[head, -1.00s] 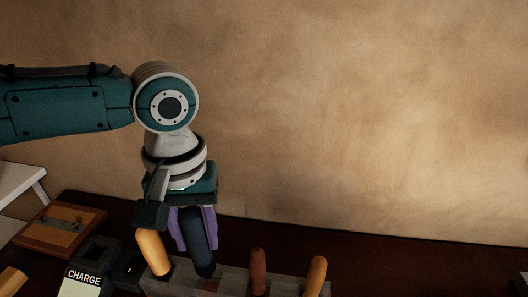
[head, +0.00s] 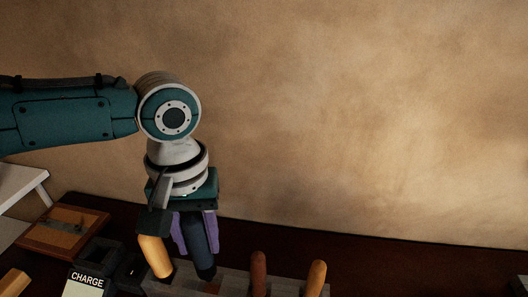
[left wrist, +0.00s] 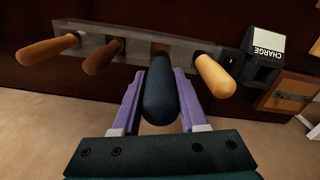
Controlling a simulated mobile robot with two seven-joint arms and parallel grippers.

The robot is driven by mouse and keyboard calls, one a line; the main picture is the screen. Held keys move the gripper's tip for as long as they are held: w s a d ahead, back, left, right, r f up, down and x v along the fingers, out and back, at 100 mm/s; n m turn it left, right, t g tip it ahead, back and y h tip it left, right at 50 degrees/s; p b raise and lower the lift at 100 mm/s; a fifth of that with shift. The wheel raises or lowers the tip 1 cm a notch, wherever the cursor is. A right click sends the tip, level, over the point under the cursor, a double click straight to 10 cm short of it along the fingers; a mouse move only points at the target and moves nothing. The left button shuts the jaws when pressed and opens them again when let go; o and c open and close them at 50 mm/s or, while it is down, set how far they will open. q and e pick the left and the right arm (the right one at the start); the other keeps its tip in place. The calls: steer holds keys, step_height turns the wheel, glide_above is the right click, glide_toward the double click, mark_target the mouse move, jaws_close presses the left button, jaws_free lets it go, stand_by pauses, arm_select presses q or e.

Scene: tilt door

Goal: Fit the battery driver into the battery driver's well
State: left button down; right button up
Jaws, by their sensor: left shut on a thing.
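The battery driver, a dark blue rounded handle (head: 202,258), stands nearly upright between the purple fingers of my left gripper (head: 196,243). The gripper is shut on it above the grey block (head: 234,282). In the left wrist view the dark handle (left wrist: 160,98) lies between the fingers, with the block (left wrist: 135,46) beyond it. The driver's lower end meets or overlaps the block; I cannot tell how deep it sits. The well itself is mostly hidden behind the driver. My right gripper is out of view.
A yellow-orange handle (head: 154,256) stands close left of the driver. A brown handle (head: 258,273) and an orange handle (head: 316,277) stand to the right. A charger marked CHARGE (head: 87,281) and a wooden board (head: 62,230) are at left. A wall is behind.

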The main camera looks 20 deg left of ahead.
mark_target(192, 219)
arm_select(q)
steer(key=shift+p, duration=0.35)
stand_by(0.4)
steer(key=shift+f, duration=0.1)
stand_by(0.3)
steer(key=shift+f+b, duration=0.3)
steer(key=shift+f, duration=0.05)
steer(key=shift+f+b, duration=1.65)
steer(key=shift+f, duration=0.95)
steer(key=shift+c, duration=1.8)
jaws_free()
step_height(192, 219, up, 10)
steer(key=shift+p, duration=1.2)
